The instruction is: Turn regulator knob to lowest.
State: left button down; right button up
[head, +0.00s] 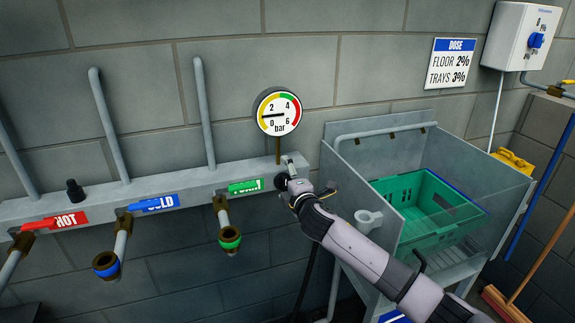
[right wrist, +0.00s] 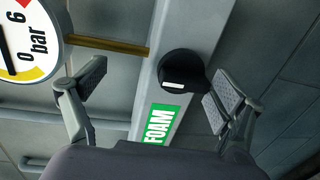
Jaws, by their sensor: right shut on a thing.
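The black regulator knob (head: 281,181) sits at the right end of the grey wall rail, below the round pressure gauge (head: 278,113). The gauge needle points left, between 0 and 2 bar. In the right wrist view the knob (right wrist: 183,66) has a white mark on its face, beside the green FOAM label (right wrist: 160,125). My right gripper (head: 288,184) is at the knob and shut on it. My left gripper is not in view.
HOT (head: 65,221), COLD (head: 158,203) and FOAM (head: 246,187) outlets with hanging valves line the rail to the left. A steel sink (head: 358,185) with a green crate (head: 410,190) stands right. A dosing box (head: 516,38) hangs upper right. A broom (head: 545,245) leans at far right.

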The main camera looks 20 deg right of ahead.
jog(key=r, duration=0.3)
jog(key=shift+s+t, duration=0.3)
jog(key=shift+c, duration=0.4)
jog(key=shift+s+f, duration=0.1)
jog(key=shift+s, duration=0.1)
jog(key=s+p, duration=0.5)
jog(key=s, duration=1.5)
jog(key=shift+s+d, duration=0.2)
jog(key=shift+s, duration=0.05)
